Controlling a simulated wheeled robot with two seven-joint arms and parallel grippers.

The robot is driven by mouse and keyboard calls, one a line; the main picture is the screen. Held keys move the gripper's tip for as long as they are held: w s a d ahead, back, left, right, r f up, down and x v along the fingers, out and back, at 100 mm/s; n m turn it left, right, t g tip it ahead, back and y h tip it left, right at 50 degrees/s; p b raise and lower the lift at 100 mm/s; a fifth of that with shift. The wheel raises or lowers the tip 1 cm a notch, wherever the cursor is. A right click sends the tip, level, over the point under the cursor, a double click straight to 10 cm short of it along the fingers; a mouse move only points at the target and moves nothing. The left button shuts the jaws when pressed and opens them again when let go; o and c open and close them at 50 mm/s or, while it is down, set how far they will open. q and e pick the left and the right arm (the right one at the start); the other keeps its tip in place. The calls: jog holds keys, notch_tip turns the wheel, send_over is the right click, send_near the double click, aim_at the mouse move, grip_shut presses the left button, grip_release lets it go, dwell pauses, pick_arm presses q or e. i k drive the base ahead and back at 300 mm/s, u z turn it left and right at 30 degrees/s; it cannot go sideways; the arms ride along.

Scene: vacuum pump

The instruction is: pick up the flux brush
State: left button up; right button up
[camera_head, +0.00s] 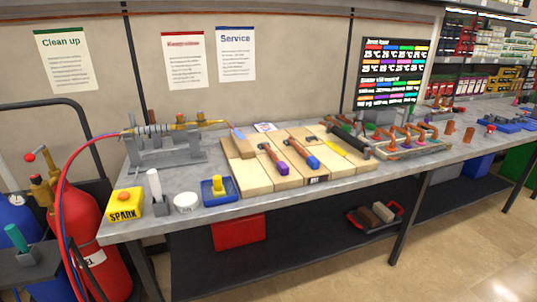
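No flux brush can be told with certainty at this size. A slim tool with a blue part (238,134) leans at the left back of the pale wooden board (259,180) and could be a brush. Two tools with brown shafts lie on the board, one with a purple end (283,168) and one with a blue end (312,161). A white round tin (186,202) stands on the grey workbench (150,224) left of the board. Neither of my grippers is in view.
A yellow SPARK box (126,204), a white cylinder (155,184) and a blue tray with a yellow piece (218,188) stand near the bench's front left. A torch stand (166,150) is behind them. Copper pipework (405,140) is right.

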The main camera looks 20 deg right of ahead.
aim_at(152, 173)
jog(key=z, duration=3.7)
jog(key=k, duration=2.25)
jog(key=u, duration=1.25)
